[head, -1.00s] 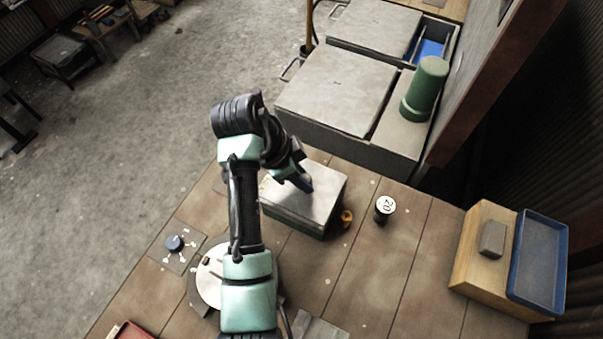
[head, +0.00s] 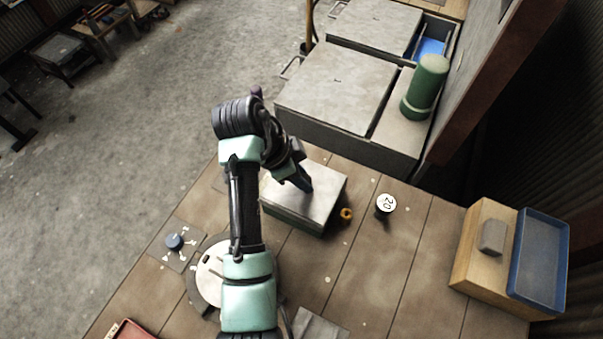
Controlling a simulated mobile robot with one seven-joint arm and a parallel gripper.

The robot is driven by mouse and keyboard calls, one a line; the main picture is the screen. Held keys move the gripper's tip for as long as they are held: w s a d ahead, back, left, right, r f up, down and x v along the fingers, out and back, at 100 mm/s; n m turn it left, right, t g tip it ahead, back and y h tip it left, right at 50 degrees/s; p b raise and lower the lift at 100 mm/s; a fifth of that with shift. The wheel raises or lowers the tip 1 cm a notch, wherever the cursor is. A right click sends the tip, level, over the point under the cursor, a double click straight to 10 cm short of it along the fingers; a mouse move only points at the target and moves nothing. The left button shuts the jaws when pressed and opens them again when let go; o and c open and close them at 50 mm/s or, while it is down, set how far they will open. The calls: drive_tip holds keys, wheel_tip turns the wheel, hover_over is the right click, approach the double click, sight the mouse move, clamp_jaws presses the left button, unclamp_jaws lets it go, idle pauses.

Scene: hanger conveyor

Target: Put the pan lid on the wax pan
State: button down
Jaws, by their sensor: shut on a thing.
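The pan lid (head: 322,188) is a flat grey plate over the top of a dark green, box-shaped wax pan (head: 292,221). The lid lies roughly level and in line with the pan's sides. I cannot tell whether a thin gap is left between the two. My gripper (head: 304,186) points down at the middle of the lid and is shut on it, most likely by its handle, which the fingers hide.
A white-topped weight marked 20 (head: 386,204) and a small orange ring (head: 346,214) lie right of the pan. A dial (head: 174,242) is at left. A wooden box (head: 478,262) and blue tray (head: 540,262) stand far right. Large grey-lidded tanks (head: 335,88) stand behind.

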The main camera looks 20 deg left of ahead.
sight(291, 189)
drive_tip(key=shift+f, duration=0.35)
drive_tip(key=c, duration=0.8)
unclamp_jaws()
drive_tip(key=shift+o, duration=0.2)
drive_tip(key=o, duration=0.5)
drive_tip(key=shift+o, duration=0.2)
drive_tip(key=b+v, duration=0.1)
drive_tip(key=v, duration=0.4)
drive_tip(key=shift+a+r, duration=0.15)
drive_tip(key=shift+r, duration=0.1)
drive_tip(key=p+v, duration=0.7)
drive_tip(key=shift+s+r, duration=0.15)
drive_tip(key=shift+r, duration=0.05)
